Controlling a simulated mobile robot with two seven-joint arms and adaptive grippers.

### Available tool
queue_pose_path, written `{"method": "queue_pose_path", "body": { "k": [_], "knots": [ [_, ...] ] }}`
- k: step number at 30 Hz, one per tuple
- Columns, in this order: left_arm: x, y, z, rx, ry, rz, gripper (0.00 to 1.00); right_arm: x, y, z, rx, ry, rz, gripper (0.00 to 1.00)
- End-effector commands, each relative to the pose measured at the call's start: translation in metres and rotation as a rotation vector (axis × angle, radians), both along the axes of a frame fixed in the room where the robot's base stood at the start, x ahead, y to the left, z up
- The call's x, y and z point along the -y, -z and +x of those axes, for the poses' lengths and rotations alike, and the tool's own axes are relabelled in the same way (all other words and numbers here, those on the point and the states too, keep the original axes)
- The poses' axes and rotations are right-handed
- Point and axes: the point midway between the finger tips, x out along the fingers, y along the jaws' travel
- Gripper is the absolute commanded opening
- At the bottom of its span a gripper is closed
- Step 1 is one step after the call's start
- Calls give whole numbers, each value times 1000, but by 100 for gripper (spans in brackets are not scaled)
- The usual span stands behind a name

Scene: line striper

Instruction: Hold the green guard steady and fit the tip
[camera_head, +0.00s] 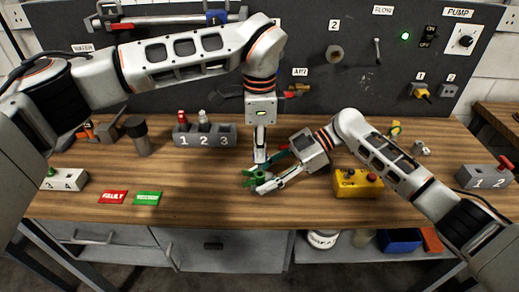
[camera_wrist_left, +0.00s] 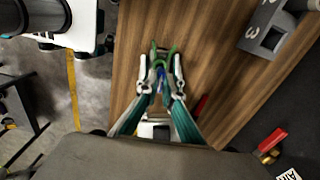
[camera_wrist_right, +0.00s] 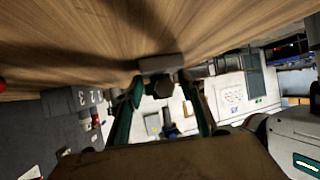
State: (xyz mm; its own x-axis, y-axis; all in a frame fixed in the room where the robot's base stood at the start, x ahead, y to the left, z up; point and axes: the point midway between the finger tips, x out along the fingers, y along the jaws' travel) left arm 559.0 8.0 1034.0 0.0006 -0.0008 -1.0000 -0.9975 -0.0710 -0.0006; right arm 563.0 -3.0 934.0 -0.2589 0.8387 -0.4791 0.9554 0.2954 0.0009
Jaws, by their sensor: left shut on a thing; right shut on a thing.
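The green guard (camera_head: 257,174) is held off the bench near the middle, at the fingertips of my right gripper (camera_head: 264,184), which reaches in from the right. My left gripper (camera_head: 261,158) points down just above the guard. In the left wrist view, a small blue piece, which looks like the tip (camera_wrist_left: 160,76), is between the left fingers, with the green guard (camera_wrist_left: 163,51) at their ends. Whether the tip touches the guard is not clear.
A grey block numbered 1 2 3 (camera_head: 204,136) stands behind and left. A yellow box (camera_head: 357,184) with buttons is to the right. Red FAULT (camera_head: 112,197) and green (camera_head: 148,198) plates lie at the front left. The front middle of the bench is clear.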

Motion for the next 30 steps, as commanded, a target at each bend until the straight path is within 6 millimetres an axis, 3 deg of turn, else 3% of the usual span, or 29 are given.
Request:
{"method": "queue_pose_path", "body": {
  "k": [1, 30],
  "knots": [
    [0, 1, 0, 0, 0, 0, 0, 2, 6, -2, -2, -4, -11, 27],
    [0, 13, 0, 0, 0, 0, 0, 2, 6, -2, -2, -4, -11, 27]
  ]
}}
